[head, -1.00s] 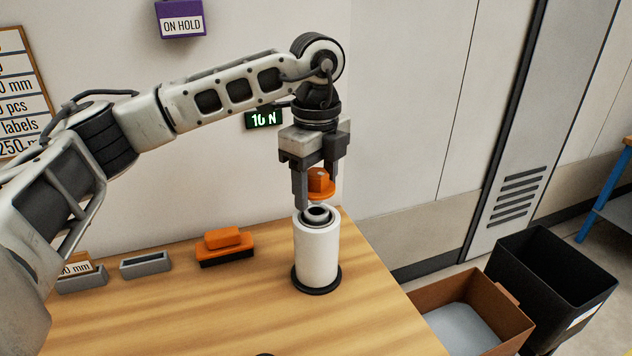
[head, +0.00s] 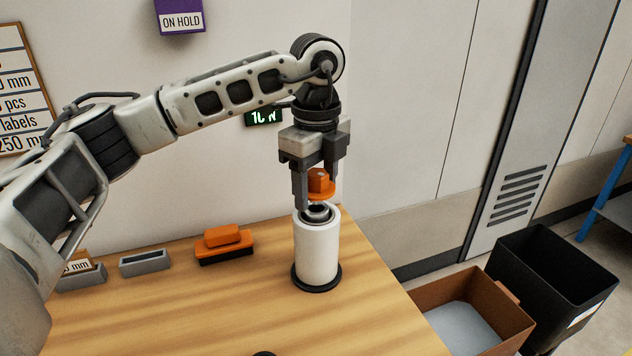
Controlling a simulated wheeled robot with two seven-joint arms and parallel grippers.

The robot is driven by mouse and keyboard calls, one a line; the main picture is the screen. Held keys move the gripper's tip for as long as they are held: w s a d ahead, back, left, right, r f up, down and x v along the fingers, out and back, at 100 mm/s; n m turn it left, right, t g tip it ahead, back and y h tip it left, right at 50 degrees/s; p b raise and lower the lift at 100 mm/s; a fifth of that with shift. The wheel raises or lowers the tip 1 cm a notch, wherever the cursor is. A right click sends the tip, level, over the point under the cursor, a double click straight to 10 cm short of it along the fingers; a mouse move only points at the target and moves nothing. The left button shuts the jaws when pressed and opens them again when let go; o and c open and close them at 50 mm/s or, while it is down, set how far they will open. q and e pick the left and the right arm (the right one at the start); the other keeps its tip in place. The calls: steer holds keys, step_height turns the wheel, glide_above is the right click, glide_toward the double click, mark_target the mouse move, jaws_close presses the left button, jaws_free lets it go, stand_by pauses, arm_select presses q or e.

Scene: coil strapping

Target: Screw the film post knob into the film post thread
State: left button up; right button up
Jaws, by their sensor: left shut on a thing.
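The orange film post knob (head: 320,185) is held between the fingers of my left gripper (head: 317,188), which is shut on it. It is above the open top of a white film roll (head: 317,250) that stands upright on a black round base (head: 316,284). The post top (head: 317,211) shows as a grey and dark ring inside the roll's core, just under the knob. The thread itself is too small to make out, and I cannot tell whether the knob touches it. My right gripper is not in view.
On the wooden table (head: 220,310) to the left are an orange-and-black block tool (head: 223,246) and two grey holders, one (head: 145,263) empty. A brown cardboard box (head: 470,305) and a black bin (head: 555,285) stand beyond the table's right edge.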

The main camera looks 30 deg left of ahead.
mark_target(316, 172)
arm_select(q)
steer(key=shift+f+b, duration=0.95)
steer(key=shift+f, duration=0.5)
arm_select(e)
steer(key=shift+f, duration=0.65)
arm_select(q)
steer(key=o, duration=1.5)
steer(key=shift+c, duration=0.2)
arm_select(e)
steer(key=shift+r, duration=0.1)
arm_select(q)
steer(key=shift+r, duration=0.15)
step_height(316, 172, up, 15)
steer(key=shift+f+p, duration=0.15)
steer(key=shift+p, duration=0.4)
steer(key=shift+r, duration=0.55)
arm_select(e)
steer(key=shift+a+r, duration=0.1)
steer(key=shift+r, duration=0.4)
